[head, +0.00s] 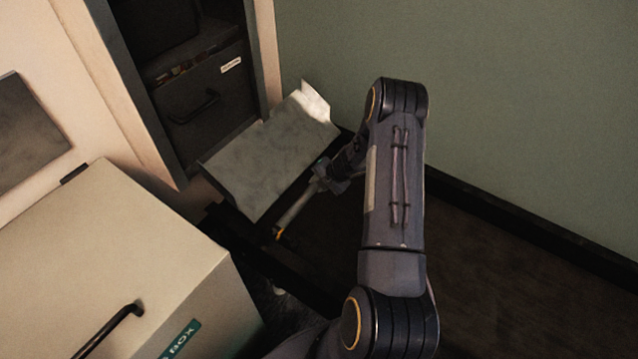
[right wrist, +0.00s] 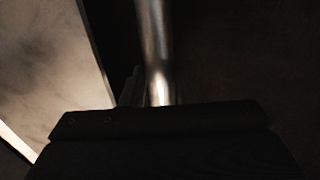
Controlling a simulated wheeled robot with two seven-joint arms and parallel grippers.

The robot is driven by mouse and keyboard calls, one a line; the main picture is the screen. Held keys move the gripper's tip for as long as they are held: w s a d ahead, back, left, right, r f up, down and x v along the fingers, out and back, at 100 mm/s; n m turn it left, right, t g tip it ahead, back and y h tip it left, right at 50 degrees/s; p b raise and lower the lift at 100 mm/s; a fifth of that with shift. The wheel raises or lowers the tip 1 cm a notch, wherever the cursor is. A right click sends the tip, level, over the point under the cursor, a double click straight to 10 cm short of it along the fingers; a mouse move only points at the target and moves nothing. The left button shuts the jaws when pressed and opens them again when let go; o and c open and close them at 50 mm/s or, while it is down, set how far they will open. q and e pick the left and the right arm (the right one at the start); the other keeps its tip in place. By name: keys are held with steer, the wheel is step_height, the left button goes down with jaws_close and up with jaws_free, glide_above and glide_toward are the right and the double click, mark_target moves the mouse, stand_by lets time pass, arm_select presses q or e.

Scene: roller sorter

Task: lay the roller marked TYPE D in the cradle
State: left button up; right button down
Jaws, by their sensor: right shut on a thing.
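A slim grey roller (head: 298,211) with a yellow and black end slants down and left from my right gripper (head: 327,181). My right gripper is shut on it near its upper end, beside the lower right edge of a pale metal sheet. In the right wrist view the roller (right wrist: 153,45) is a shiny metal bar running up from the dark gripper body. No TYPE marking on it can be read. I cannot make out the cradle for certain; a dark rail (head: 262,258) runs below the roller. My left gripper is not in view.
The pale sloping sheet (head: 265,160) has a raised far edge; it also shows in the right wrist view (right wrist: 50,70). A dark cabinet with a handled drawer (head: 205,95) stands behind it. A cream box (head: 120,260) fills the lower left. A green wall (head: 500,100) bounds the right.

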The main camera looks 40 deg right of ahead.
steer(key=shift+a+f, duration=0.1)
steer(key=c, duration=1)
jaws_free()
steer(key=shift+c, duration=0.2)
steer(key=p+v, duration=0.2)
steer(key=v, duration=0.5)
steer(key=shift+s+r+p, duration=0.15)
steer(key=shift+r+p, duration=0.2)
